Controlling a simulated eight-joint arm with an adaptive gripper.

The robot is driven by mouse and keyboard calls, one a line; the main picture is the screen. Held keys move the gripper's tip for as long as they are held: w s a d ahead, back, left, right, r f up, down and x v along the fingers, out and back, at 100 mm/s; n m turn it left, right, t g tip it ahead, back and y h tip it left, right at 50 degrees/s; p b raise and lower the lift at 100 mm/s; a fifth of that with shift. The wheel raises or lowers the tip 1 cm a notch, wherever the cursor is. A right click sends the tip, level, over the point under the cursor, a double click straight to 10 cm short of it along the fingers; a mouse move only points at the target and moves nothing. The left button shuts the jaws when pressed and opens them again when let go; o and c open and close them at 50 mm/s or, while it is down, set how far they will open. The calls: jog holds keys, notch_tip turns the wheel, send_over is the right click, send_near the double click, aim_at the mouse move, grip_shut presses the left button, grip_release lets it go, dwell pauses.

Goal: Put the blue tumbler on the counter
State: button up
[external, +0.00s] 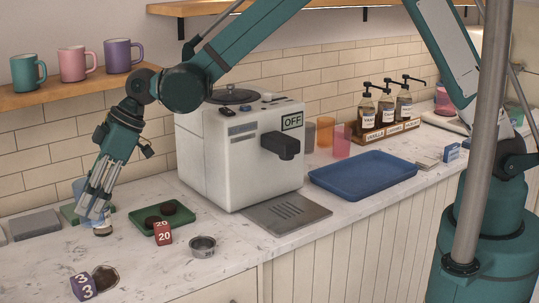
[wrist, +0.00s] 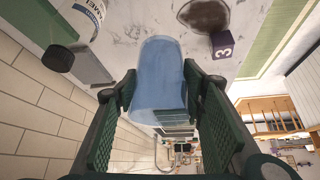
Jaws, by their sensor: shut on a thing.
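The blue tumbler (wrist: 160,72) is translucent and sits between the two dark green fingers of my gripper (wrist: 158,85) in the wrist view. The fingers are shut on its sides. In the external view my gripper (external: 95,208) points down at the left part of the white marbled counter (external: 225,262). A light blue patch shows beside the fingers there, mostly hidden by them. I cannot tell whether the tumbler touches the counter.
A labelled bottle (wrist: 82,25) lies close to the tumbler. The coffee machine (external: 222,155) stands right.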

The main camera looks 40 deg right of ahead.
jog(key=w+d+r+m+t+h+b, duration=0.1)
jog(key=w+d+r+m+t+b, duration=0.2)
jog(key=d+r, duration=0.95)
jog(key=w+d+r+m+t+h+b, duration=0.1)
jog(key=w+d+r+m+b, duration=0.25)
jog(key=d+r, duration=0.9)
jog(key=w+d+r+m+t+h+p, duration=0.15)
jog(key=d+m+p, duration=0.35)
jog(key=d, duration=0.9)
jog(key=w+d+m+h+p, duration=0.1)
jog(key=d+m+h+p, duration=0.2)
jog(key=d+p, duration=0.8)
jog(key=w+d+f+m+b, duration=0.1)
jog(key=d+f+b, duration=0.7)
jog(key=d, duration=0.3)
jog(key=d+f+m+h+b, duration=0.1)
jog(key=d+f+b, duration=0.7)
jog(key=d+f, duration=0.2)
jog(key=w+d+f+m+b, duration=0.1)
jog(key=d+f+b, duration=0.7)
jog(key=d, duration=0.6)
jog(key=shift+w+d+f+b, duration=0.25)
jog(key=shift+w+f+b, duration=0.05)
jog(key=shift+f+b, duration=0.1)
jog(key=shift+m+g, duration=0.25)
jog(key=shift+f, duration=0.1)
